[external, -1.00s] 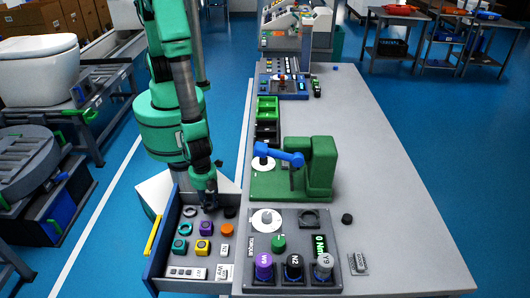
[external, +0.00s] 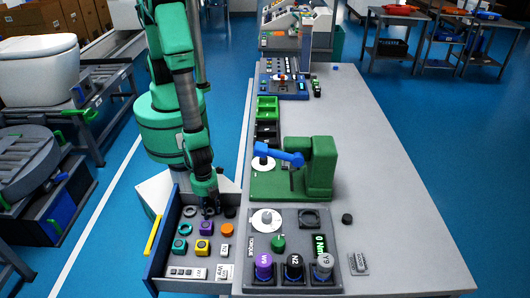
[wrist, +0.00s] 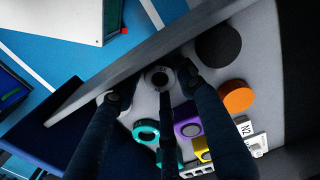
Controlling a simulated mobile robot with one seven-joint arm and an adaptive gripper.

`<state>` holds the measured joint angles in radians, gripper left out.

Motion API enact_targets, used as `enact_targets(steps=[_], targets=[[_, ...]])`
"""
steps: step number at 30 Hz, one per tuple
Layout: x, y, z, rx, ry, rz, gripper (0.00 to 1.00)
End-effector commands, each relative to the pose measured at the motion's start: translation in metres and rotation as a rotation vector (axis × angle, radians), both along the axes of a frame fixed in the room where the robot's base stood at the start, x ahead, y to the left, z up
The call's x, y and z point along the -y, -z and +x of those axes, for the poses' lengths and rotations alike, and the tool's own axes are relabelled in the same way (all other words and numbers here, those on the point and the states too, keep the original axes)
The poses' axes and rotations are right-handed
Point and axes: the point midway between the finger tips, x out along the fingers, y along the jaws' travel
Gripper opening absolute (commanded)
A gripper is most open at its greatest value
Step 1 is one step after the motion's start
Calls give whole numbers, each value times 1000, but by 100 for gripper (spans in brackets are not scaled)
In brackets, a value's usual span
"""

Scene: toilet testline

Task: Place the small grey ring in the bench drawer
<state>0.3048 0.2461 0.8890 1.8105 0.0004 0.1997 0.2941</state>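The bench drawer (external: 162,247) is pulled out at the front left of the bench. My gripper (external: 208,210) points down into its far end. In the wrist view, my gripper's fingers (wrist: 152,88) are spread apart. The small grey ring (wrist: 160,77) lies between the fingertips, with a visible gap on the left side and the right fingertip close beside it. It appears to be in the drawer near the back wall, though its contact with the floor is hard to see. In the external view the fingers largely hide that spot.
The bench panel (external: 290,228) stands to the right.

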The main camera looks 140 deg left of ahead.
Motion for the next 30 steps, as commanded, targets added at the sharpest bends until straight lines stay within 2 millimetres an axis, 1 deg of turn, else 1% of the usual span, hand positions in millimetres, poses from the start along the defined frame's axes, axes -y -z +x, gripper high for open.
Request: enact_targets(steps=[7,11,17,27,30], targets=[[0,-3,0,0,0,0,39],[0,-12,1,2,0,0,39],[0,-37,1,2,0,0,39],[0,-93,1,3,0,-1,39],[0,-106,1,2,0,0,39]])
